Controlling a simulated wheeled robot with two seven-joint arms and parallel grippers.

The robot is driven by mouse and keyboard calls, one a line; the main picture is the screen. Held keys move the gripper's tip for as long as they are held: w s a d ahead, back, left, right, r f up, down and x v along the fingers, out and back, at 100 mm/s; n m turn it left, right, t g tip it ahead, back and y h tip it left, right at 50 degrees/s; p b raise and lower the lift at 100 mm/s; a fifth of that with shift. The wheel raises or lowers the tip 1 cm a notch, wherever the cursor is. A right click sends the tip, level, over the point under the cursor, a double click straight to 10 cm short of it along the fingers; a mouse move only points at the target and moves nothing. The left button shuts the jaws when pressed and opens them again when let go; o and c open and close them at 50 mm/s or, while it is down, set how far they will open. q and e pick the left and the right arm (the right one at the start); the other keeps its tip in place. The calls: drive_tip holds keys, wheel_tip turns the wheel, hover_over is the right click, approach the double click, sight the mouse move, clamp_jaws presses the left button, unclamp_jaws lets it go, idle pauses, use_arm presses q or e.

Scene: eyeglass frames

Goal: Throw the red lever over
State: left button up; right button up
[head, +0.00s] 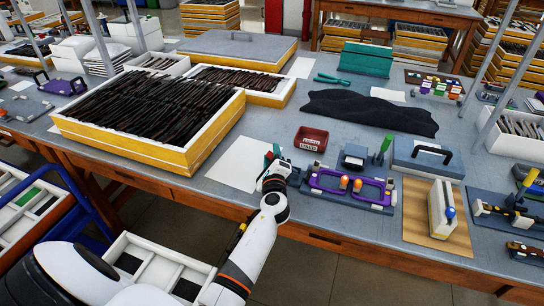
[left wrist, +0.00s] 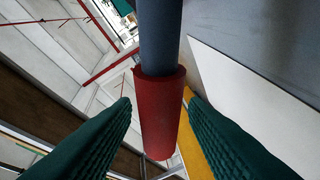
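The red lever (left wrist: 160,112) shows in the left wrist view as a red sleeve on a grey rod. It stands between the two green ridged fingers of my left gripper (left wrist: 160,100), with a narrow gap on each side. The gripper is open around it. My right gripper is out of view.
A red tray (head: 310,139) and a grey block with a green lever (head: 384,147) stand behind the fixture. A white block with a blue knob (head: 440,208) stands on a wooden board to the right. A white sheet (head: 238,165) lies left of the gripper, near a yellow-sided crate (head: 165,152).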

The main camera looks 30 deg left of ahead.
use_arm(q)
clamp_jaws()
drive_tip(key=shift+d+r, duration=0.1)
drive_tip(key=shift+d+r+m+b, duration=0.25)
drive_tip(key=shift+m+b, duration=0.15)
drive_tip(key=shift+m, duration=0.3)
drive_tip(key=m, duration=0.1)
drive_tip(key=d+r+m+t, duration=0.1)
drive_tip(key=m+b, duration=0.1)
drive_tip(key=shift+w+d+r+t, duration=0.2)
drive_tip(key=shift+w+r+t, duration=0.1)
drive_tip(key=shift+t, duration=0.1)
drive_tip(key=d+m, duration=0.1)
drive_tip(key=m, duration=0.1)
drive_tip(key=d+r+m+t+b, duration=0.1)
drive_tip(key=m, duration=0.1)
drive_tip(key=shift+w+r, duration=0.1)
drive_tip(key=shift+w, duration=0.1)
drive_tip(key=shift+w+d+r+m+t+h, duration=0.15)
drive_tip(key=shift+d+m+t, duration=0.25)
drive_tip(key=shift+m, duration=0.25)
drive_tip(key=shift+d+r+m+t+h, duration=0.15)
drive_tip(key=shift+d+m+t, duration=0.2)
drive_tip(key=shift+m, duration=0.3)
drive_tip(key=shift+o, duration=0.4)
unclamp_jaws()
